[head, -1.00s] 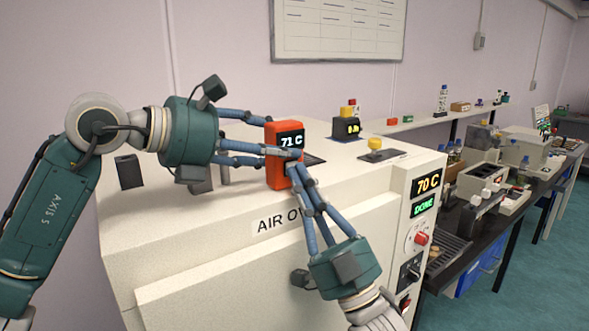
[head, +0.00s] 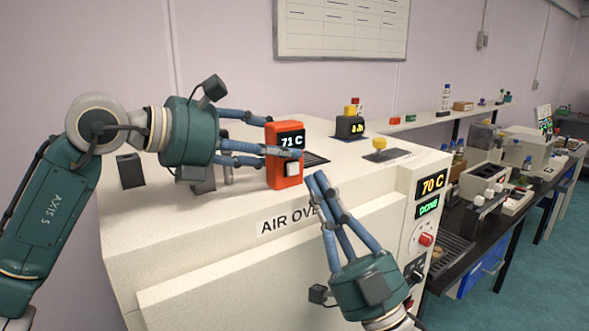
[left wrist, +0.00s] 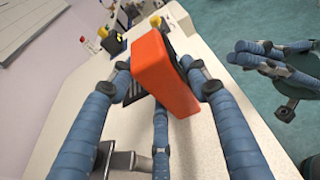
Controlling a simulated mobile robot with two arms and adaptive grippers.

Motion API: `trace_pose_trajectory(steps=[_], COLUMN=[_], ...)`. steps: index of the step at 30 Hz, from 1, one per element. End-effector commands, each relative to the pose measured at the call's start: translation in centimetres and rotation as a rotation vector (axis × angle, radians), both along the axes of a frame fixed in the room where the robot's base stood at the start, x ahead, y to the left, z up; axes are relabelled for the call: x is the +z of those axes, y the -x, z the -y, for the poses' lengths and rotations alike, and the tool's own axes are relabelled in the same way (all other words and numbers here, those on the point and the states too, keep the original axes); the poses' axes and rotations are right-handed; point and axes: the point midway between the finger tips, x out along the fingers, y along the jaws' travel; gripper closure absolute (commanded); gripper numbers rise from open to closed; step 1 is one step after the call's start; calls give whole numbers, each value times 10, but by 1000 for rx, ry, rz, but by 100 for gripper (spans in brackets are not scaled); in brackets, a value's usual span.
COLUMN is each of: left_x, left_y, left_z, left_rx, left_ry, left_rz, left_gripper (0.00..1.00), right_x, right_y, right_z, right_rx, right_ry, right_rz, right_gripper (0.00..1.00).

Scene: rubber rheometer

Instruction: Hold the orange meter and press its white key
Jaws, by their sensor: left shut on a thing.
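The orange meter (head: 284,176) stands upright on or just above the top of the air oven, its display reading 71 C. Its white key (head: 292,169) shows on the front face below the display. My left gripper (head: 268,137) is shut on the meter from the left; the left wrist view shows the orange body (left wrist: 163,76) between its blue fingers. My right gripper (head: 315,180) is just right of and in front of the meter, apart from the key. Its fingertips are close together and I see nothing between them.
The air oven (head: 170,235) carries a panel reading 70 C and DONE. A dark device with a yellow top (head: 350,126) and a yellow knob (head: 380,144) are behind and right on the oven. A dark bench (head: 465,232) with instruments stands at the right.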

Motion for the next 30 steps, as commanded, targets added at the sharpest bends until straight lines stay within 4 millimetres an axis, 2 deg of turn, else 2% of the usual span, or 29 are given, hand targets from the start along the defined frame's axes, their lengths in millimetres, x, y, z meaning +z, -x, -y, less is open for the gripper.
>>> trace_pose_trajectory(steps=[11, 12, 15, 25, 30], left_x=[1, 1, 1, 1, 9], left_y=[0, 0, 0, 1, 13], left_z=[0, 0, 0, -3, -21], left_rx=[0, 0, 0, 1, 4], left_ry=[2, 2, 2, 1, 2], left_rz=[1, 1, 1, 1, 4], left_gripper=[95, 47, 31, 31, 31], right_x=[-1, -1, -1, -1, -1], right_y=[6, 6, 6, 6, 6], right_z=[4, 4, 4, 4, 4], right_rx=[1, 1, 1, 1, 1], right_ry=[0, 0, 1, 1, 1], right_rz=[-1, -1, -2, -2, -2], right_gripper=[100, 100, 100, 100, 100])
